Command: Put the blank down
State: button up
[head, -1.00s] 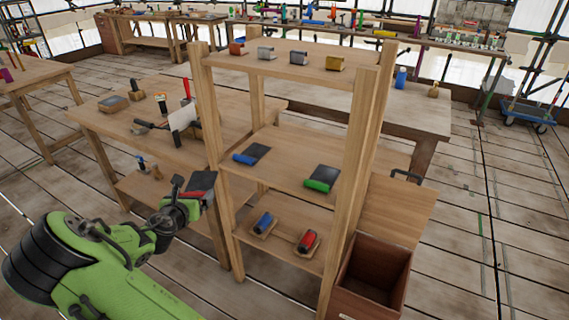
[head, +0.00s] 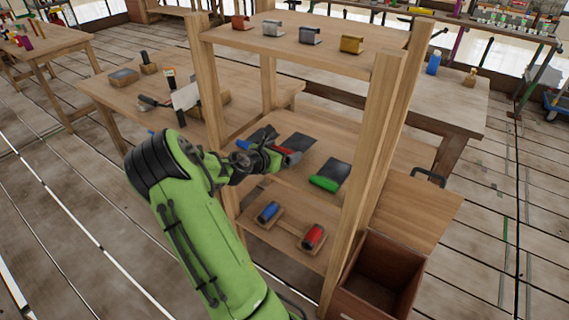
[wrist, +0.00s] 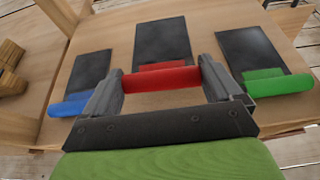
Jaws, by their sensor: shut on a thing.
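The blank with a red roll (wrist: 160,78) and a dark flat plate (wrist: 162,40) is between my gripper's fingers (wrist: 158,85) in the wrist view. My gripper (head: 284,156) is shut on the red roll, over the middle shelf (head: 290,182) of the wooden rack. The plate points away from me, between a blue-rolled blank (wrist: 82,85) on the left and a green-rolled blank (wrist: 265,70) on the right. In the head view the dark plate (head: 300,142) shows beyond my gripper. I cannot tell whether the blank touches the shelf.
A rack post (head: 372,160) stands at the right front. The top shelf (head: 290,40) holds several metal-coloured pieces. The lower shelf holds a blue roll (head: 269,211) and a red roll (head: 312,236). An open brown box (head: 378,280) stands at the right. A workbench (head: 120,95) is behind left.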

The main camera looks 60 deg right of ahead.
notch_tip(320, 180, down, 4)
jog(key=shift+r+b, duration=0.1)
jog(key=shift+b, duration=0.5)
jog(key=shift+r, duration=0.1)
